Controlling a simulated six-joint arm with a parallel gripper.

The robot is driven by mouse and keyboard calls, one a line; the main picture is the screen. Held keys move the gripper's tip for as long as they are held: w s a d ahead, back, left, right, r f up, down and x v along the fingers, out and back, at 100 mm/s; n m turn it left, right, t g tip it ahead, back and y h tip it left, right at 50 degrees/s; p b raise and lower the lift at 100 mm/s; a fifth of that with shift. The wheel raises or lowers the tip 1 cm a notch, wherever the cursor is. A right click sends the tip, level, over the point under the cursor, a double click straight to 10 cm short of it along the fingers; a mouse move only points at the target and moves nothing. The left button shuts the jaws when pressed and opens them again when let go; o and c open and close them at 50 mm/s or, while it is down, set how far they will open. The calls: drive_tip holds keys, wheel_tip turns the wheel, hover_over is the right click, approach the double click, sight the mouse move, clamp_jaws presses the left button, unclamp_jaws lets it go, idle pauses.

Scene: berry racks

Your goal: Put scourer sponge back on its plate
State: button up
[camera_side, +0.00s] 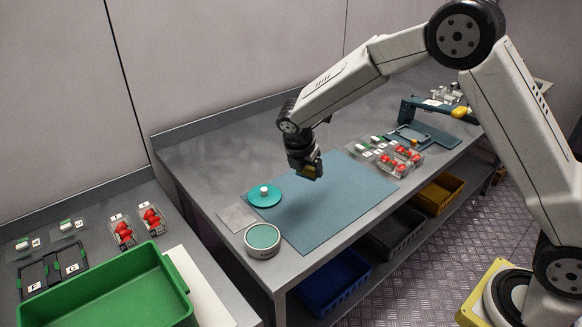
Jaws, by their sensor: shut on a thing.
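The scourer sponge (312,171), a small yellowish block, is between the jaws of my gripper (309,174). My gripper is shut on it and points down above the blue-grey mat (345,195), near its back edge. The sponge is small in view and partly hidden by the jaws. A thin flat grey square plate (237,217) lies on the bench, to the left of the mat and nearer the camera than my gripper. Nothing is seen on it.
Clear punnets of red berries (400,160) stand right of the mat. A green crate (110,290) is at front left. The mat's middle is clear.

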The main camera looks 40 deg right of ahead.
drive_tip(key=s+a+r+n+t+y, duration=0.1)
drive_tip(key=s+a+n+y, duration=0.1)
drive_tip(key=a+n, duration=0.4)
drive_tip(key=s+a+r+n+t+y, duration=0.2)
drive_tip(key=s+a+n, duration=0.1)
drive_tip(key=a+n, duration=0.4)
drive_tip(key=shift+s+n, duration=0.4)
drive_tip(key=shift+n, duration=0.3)
drive_tip(key=shift+a, duration=0.1)
approach(235, 215)
drive_tip(key=shift+w+f, duration=0.9)
drive_tip(key=shift+f, duration=0.25)
drive_tip(key=shift+w+f, duration=0.2)
drive_tip(key=shift+f, duration=1.65)
